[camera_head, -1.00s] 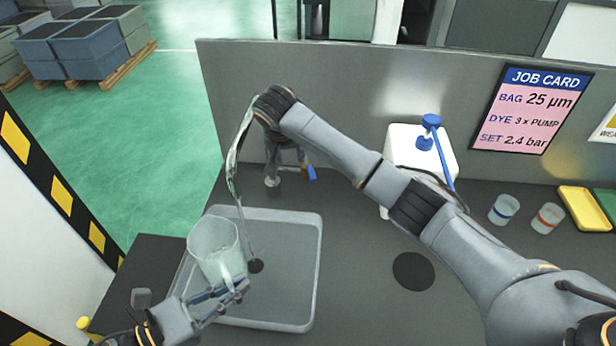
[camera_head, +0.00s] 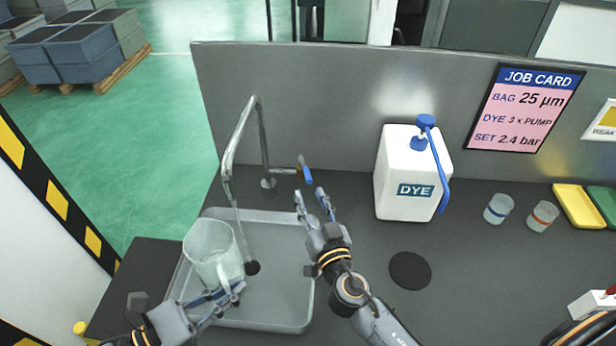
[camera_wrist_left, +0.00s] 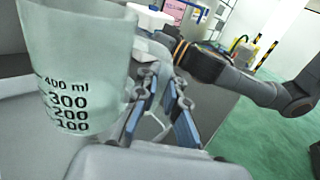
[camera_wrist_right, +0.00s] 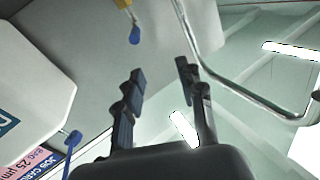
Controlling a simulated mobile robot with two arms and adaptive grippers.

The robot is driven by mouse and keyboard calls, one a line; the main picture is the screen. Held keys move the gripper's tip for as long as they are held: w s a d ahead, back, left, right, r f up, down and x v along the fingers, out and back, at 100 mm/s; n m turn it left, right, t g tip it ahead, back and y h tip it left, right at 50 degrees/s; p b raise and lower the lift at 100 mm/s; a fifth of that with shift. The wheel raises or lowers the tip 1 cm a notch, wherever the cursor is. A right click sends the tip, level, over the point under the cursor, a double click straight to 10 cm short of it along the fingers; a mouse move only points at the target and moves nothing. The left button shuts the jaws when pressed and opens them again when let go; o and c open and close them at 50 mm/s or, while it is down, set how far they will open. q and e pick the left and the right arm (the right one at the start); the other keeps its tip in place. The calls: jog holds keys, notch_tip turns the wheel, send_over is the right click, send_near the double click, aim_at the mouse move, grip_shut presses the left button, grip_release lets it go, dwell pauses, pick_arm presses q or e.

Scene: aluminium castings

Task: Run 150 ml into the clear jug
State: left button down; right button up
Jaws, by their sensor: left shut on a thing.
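The clear jug (camera_head: 205,245) is upright over the sink (camera_head: 285,275), left of the tap's spout (camera_head: 229,165). My left gripper (camera_head: 228,292) is shut on its handle. In the left wrist view the jug (camera_wrist_left: 80,45) shows marks from 100 to 400 ml; I see no clear water line. A thin pale line runs from the spout down to the dark drain (camera_head: 252,268); I cannot tell if it is water. My right gripper (camera_head: 315,200) is open and empty, just below the tap's blue lever (camera_head: 307,176). The lever (camera_wrist_right: 135,35) is beyond its fingers in the right wrist view.
A white dye bottle (camera_head: 405,175) with a blue pump stands right of the tap. A black disc (camera_head: 410,271), two small cups (camera_head: 498,208) and a yellow tray (camera_head: 582,208) lie further right. A grey panel (camera_head: 330,105) with a job card (camera_head: 524,108) stands behind.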

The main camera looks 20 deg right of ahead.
aim_at(308, 175)
jog(key=shift+m+g+h, duration=0.3)
jog(key=shift+m+h, duration=0.3)
jog(key=shift+h, duration=0.2)
jog(key=w+f, duration=0.1)
jog(key=w, duration=0.2)
jog(key=w+d+f, duration=0.1)
jog(key=w, duration=0.3)
jog(key=w+d+f, duration=0.1)
jog(key=w, duration=0.2)
jog(key=shift+w+d+f, duration=0.15)
jog(key=shift+w+d, duration=0.05)
jog(key=shift+w, duration=0.05)
grip_shut()
